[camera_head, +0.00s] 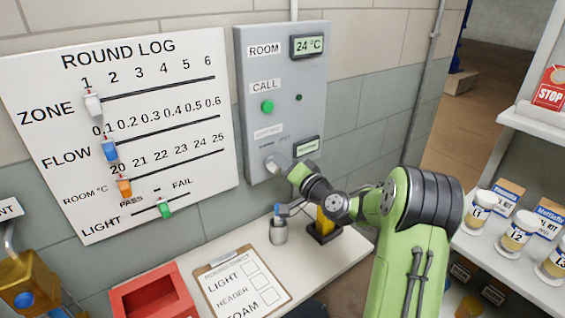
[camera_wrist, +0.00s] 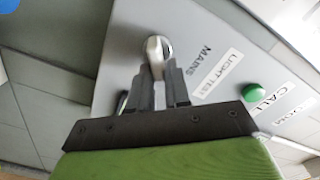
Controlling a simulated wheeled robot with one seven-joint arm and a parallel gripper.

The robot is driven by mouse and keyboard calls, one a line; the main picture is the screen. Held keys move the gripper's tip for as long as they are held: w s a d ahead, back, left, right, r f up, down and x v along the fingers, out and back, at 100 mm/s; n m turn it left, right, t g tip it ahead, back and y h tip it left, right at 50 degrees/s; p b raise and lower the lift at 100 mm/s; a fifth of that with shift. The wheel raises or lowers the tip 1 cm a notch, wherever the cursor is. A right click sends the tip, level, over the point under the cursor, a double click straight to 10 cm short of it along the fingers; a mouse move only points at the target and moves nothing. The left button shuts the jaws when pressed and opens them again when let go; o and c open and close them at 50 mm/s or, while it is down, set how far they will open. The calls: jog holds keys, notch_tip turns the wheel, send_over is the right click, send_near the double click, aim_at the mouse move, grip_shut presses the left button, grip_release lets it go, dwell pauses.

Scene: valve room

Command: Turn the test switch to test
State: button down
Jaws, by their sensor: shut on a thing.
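The test switch (camera_head: 271,163) is a pale lever low on the left of the grey wall panel (camera_head: 283,75). In the wrist view the lever (camera_wrist: 154,48) stands out from a round metal base, beside the labels MAINS (camera_wrist: 206,64) and LIGHT TEST (camera_wrist: 219,71). My gripper (camera_head: 283,168) reaches to the panel from the right. In the wrist view my gripper's two dark fingers (camera_wrist: 160,72) are shut on the lever's end. The TEST marking and the exact position the lever points to cannot be made out.
A green CALL button (camera_head: 267,106) sits above the switch, and a small display (camera_head: 306,146) is right of it. The ROUND LOG board (camera_head: 120,130) hangs left.

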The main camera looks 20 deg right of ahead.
jog(key=shift+d+m, duration=0.1)
jog(key=shift+m, duration=0.5)
jog(key=shift+f, duration=0.1)
jog(key=c, duration=1.2)
grip_release()
jog(key=shift+o, duration=0.2)
jog(key=shift+s, duration=0.1)
jog(key=s+d+b, duration=0.2)
jog(key=s+d, duration=0.1)
jog(key=s, duration=1.2)
jog(key=shift+s, duration=0.2)
